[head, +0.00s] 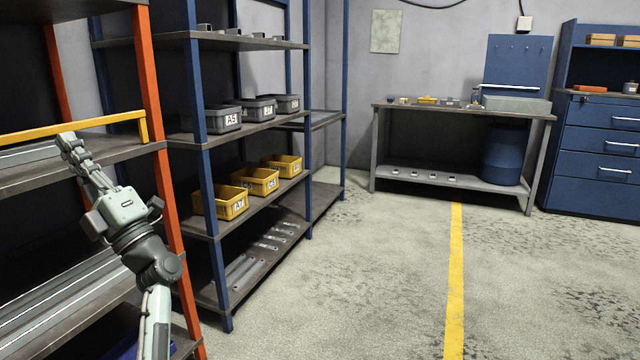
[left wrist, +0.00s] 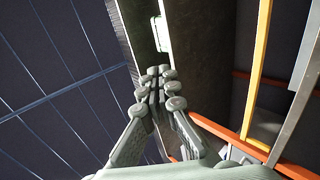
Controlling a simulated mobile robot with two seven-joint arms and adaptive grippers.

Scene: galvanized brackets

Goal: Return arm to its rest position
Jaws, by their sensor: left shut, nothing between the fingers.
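My left gripper (head: 72,144) is at the left of the head view, in front of the orange-post rack (head: 150,110). Its fingers point up and to the left, close to the yellow rail (head: 75,124) on that rack's shelf. In the left wrist view the fingers of the left gripper (left wrist: 157,72) are together at the tips, with nothing between them. A dark shelf surface and a small pale green-white item (left wrist: 160,34) show beyond the fingertips. Whether the gripper touches the rack cannot be told. My right gripper is in neither view.
A blue-post rack (head: 196,130) beside the orange one holds grey bins (head: 222,119) and yellow bins (head: 232,202). A workbench (head: 460,112) and blue drawer cabinet (head: 600,145) stand at the back. The floor (head: 380,270) with a yellow line (head: 456,270) is clear.

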